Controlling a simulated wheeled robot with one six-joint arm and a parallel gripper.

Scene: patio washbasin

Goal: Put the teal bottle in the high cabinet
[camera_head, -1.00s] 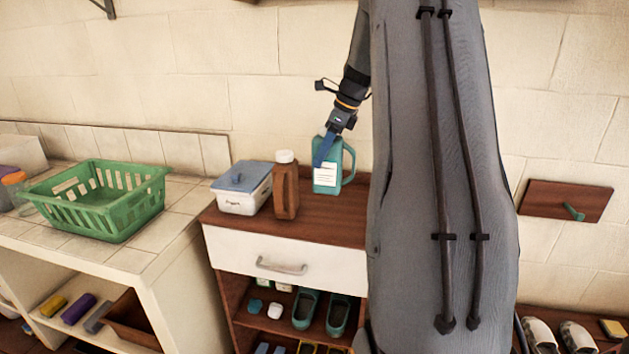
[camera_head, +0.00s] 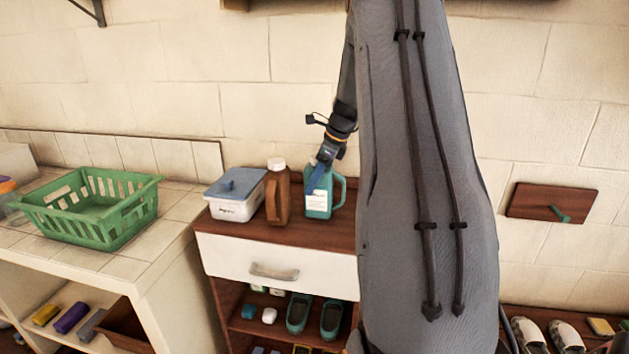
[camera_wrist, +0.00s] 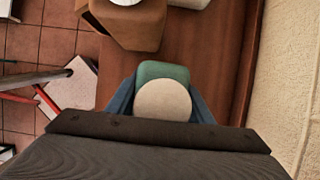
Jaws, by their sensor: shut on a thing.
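The teal bottle (camera_head: 318,206) has a side handle and a white label, and it is upright above the brown top of the drawer unit. My gripper (camera_head: 318,180) is shut on its upper part from above. In the wrist view the bottle's pale round cap (camera_wrist: 163,100) and teal shoulder (camera_wrist: 163,71) show between my blue fingers (camera_wrist: 163,104). I cannot tell whether the bottle's base touches the top. The high cabinet is not clearly in view; only a wooden edge (camera_head: 236,4) shows at the top of the head view.
A brown bottle (camera_head: 278,194) with a white cap stands just left of the teal bottle, beside a blue-lidded white box (camera_head: 236,194). A green basket (camera_head: 90,205) is on the tiled counter. The drawer unit (camera_head: 280,262) has shoes below. A wooden wall plate (camera_head: 551,202) hangs at right.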

